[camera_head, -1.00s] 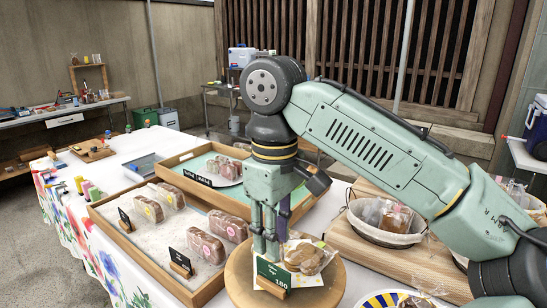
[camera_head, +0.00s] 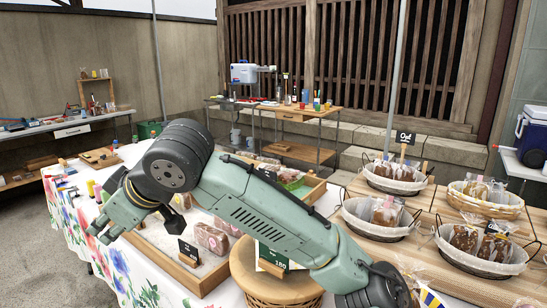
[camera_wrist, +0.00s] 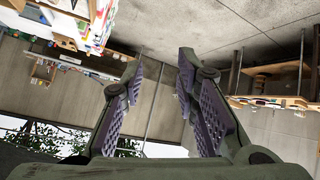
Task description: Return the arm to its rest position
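My arm (camera_head: 270,212) stretches across the middle of the head view, from the lower right up to the left. My gripper (camera_head: 100,208) hangs at its left end, over the flowered tablecloth side of the table. In the wrist view, my gripper (camera_wrist: 162,75) shows two purple-padded fingers apart with nothing between them. It is open, and the background there is tipped, with wall and floor behind the fingers. The round wooden stand (camera_head: 262,290) with a green price sign (camera_head: 272,258) is below my arm, which hides part of the stand's top.
Wrapped loaves (camera_head: 211,238) sit in a wooden tray (camera_head: 197,283) under my arm. Baskets of wrapped goods (camera_head: 484,249) stand on wooden boards at the right. A workbench (camera_head: 290,113) stands behind. Open floor (camera_head: 40,250) lies at the left.

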